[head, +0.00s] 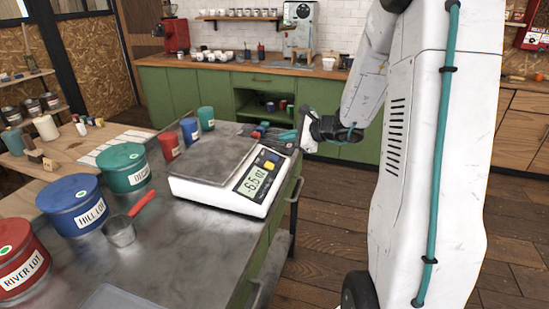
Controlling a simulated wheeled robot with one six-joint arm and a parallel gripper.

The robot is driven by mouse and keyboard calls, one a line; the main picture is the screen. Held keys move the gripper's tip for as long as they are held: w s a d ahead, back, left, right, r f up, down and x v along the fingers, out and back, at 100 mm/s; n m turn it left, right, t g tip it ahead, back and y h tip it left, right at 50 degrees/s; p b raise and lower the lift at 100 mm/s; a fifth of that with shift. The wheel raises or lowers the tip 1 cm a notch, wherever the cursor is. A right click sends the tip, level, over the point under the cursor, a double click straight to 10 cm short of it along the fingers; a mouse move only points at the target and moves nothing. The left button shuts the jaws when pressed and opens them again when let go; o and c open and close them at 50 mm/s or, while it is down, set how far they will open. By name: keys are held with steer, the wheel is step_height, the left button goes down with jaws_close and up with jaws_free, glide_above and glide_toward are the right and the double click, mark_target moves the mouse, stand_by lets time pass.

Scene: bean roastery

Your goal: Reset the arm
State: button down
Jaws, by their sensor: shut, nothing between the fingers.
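My gripper (307,132) is at the end of my white arm, right of centre in the head view. It is beside the right edge of the metal worktable (190,265), near small coloured items on the table's far corner. It is shut, with nothing seen in it. The fingertips are small and partly hidden from this angle. The arm hangs down from the upper right, bent at the wrist, and my body covers much of the right side.
A scale (222,172) stands on the table, left of my gripper. Blue (75,207), green (124,167) and red (18,258) tins and a red-handled scoop (120,229) are further left. Green cabinets (180,92) stand behind. Wooden floor (330,245) is open right of the table.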

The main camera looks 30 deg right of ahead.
stand_by(0.3)
steer(key=s+a+n+g+y, duration=0.1)
steer(key=s+a+f+n, duration=0.1)
steer(key=s+a, duration=0.1)
steer(key=shift+a+f+g+y, duration=0.1)
steer(key=shift+f+g+y, duration=0.1)
steer(key=shift+g+y, duration=0.2)
steer(key=s+a+r+n+g+y, duration=0.1)
steer(key=s+a+r+n+g, duration=0.2)
steer(key=s+a+n+g, duration=0.6)
steer(key=s+a+r+n+h, duration=0.2)
steer(key=s+n, duration=0.2)
steer(key=s, duration=0.3)
steer(key=s+a+r+n+h, duration=0.3)
steer(key=s+n, duration=0.1)
steer(key=s, duration=0.3)
steer(key=s+a+r+n+h, duration=0.2)
steer(key=s+n, duration=0.2)
steer(key=s, duration=0.3)
steer(key=shift+s+a+r+n+h, duration=0.2)
steer(key=shift+a+r+n+h, duration=0.1)
steer(key=shift+a+r+h, duration=0.1)
